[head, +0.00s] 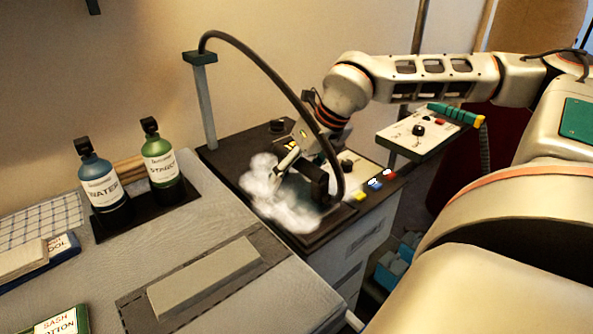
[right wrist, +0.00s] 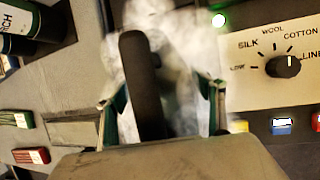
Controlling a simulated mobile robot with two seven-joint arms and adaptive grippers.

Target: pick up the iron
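The iron (head: 316,184) sits on its dark stand at the back of the table, partly hidden by white steam and my right gripper. A black hose arches down to it from a post. My right gripper (head: 297,160) is at the iron from behind, pointing down into the steam. In the right wrist view the iron's black handle (right wrist: 143,85) stands between the two fingers of the open gripper (right wrist: 165,102). The handle is nearer the left finger, and a gap shows on the right. The iron's soleplate is hidden. My left gripper is not in view.
Water (head: 104,187) and starch (head: 161,165) bottles stand on a black tray at left. A grey pad (head: 205,276) lies on the ironing surface in front. The hose (head: 270,76) arches close to my right arm.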

